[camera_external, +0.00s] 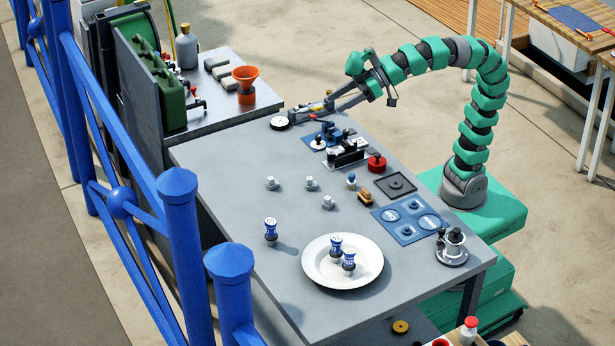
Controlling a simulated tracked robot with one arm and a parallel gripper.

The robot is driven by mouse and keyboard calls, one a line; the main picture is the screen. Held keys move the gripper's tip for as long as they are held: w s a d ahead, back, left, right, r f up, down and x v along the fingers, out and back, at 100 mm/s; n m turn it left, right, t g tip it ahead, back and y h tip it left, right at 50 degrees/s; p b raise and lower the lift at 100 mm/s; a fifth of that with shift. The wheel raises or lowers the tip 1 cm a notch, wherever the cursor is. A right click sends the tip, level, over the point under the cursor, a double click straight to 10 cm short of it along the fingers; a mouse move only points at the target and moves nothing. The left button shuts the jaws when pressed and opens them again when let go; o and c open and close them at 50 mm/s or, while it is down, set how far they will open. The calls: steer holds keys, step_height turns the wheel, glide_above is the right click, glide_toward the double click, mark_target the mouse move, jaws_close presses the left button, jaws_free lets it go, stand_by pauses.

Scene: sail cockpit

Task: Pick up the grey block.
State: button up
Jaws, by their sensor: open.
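Three small pale grey pieces that look like blocks stand on the grey table (215,165): a left one (272,183), an upper right one (311,183) and a lower right one (328,202). They are apart from each other, and I cannot tell which is the grey block. My gripper (331,104) is open above the table's far edge, up and to the right of these pieces and not touching them. Its fingertips are small here and overlap the clutter behind the blue fixture.
A round dial gauge (279,123), blue fixture (324,137), red knob (376,162) and black tray (396,184) lie nearby. A white plate (312,270) holds two blue-and-white pieces; another piece (270,230) stands left of it. Blue railing (178,240) borders the left. The table's left middle is clear.

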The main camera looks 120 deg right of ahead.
steer(key=w+d+f+m+g+h+p, duration=0.1)
steer(key=w+f+m+g+h+p, duration=0.25)
steer(key=w+f, duration=0.25)
steer(key=m+g+h+p, duration=0.6)
steer(key=m+p, duration=0.5)
steer(key=p, duration=0.1)
glide_toward(274, 180)
steer(key=shift+n, duration=0.25)
steer(key=s+a, duration=0.1)
steer(key=s+a+r, duration=0.1)
steer(key=a, duration=0.1)
steer(key=shift+s+a+r, duration=0.2)
steer(key=shift+s+a, duration=0.05)
steer(key=shift+d+f, duration=0.15)
steer(key=shift+f, duration=0.05)
steer(key=x, duration=0.7)
steer(key=shift+w+d+b, duration=0.15)
steer(key=shift+d+b, duration=0.2)
steer(key=shift+w+x, duration=0.25)
steer(key=shift+x, duration=1.2)
steer(key=shift+w+x, duration=0.25)
steer(key=shift+x, duration=1.15)
steer(key=shift+a, duration=0.1)
jaws_close()
